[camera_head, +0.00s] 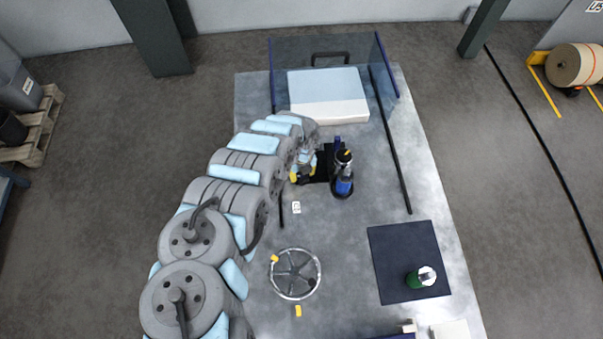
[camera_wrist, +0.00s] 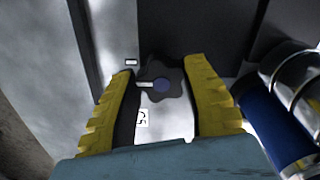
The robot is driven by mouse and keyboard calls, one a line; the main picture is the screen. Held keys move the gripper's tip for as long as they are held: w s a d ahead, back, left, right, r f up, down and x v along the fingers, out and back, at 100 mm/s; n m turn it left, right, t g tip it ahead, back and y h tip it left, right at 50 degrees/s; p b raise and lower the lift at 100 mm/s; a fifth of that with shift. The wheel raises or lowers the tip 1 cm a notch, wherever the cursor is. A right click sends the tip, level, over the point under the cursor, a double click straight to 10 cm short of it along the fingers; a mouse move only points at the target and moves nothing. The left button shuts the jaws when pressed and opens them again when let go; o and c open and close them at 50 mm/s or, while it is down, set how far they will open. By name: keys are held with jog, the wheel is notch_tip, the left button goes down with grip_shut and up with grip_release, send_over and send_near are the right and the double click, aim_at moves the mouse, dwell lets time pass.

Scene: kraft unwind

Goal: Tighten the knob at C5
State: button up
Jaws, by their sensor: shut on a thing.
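The knob (camera_wrist: 174,92) is dark, lobed and star-shaped, with a blue-grey centre, in the wrist view. A small white label reading C5 (camera_wrist: 142,118) lies just below it, upside down. My gripper (camera_wrist: 160,72) has its two yellow fingers on either side of the knob and is shut on it. A pale pointer-like strip (camera_wrist: 145,84) shows at the knob's left side. In the head view my gripper (camera_head: 303,173) is low over the table beside a black plate (camera_head: 321,168); the knob cannot be made out there.
A blue and black bottle-like unit (camera_head: 343,182) stands close to the right of my gripper; its blue body (camera_wrist: 272,120) fills the wrist view's right. A handwheel (camera_head: 295,273) lies nearer. A green bottle (camera_head: 416,279) stands on a dark mat (camera_head: 405,250). Clear panels (camera_head: 290,52) rise behind.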

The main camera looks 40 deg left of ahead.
dwell(0.4)
jog(key=o, duration=1.3)
jog(key=shift+r, duration=0.1)
jog(key=shift+a+r, duration=0.1)
jog(key=shift+r, duration=0.7)
notch_tip(320, 180, up, 10)
jog(key=shift+r, duration=0.15)
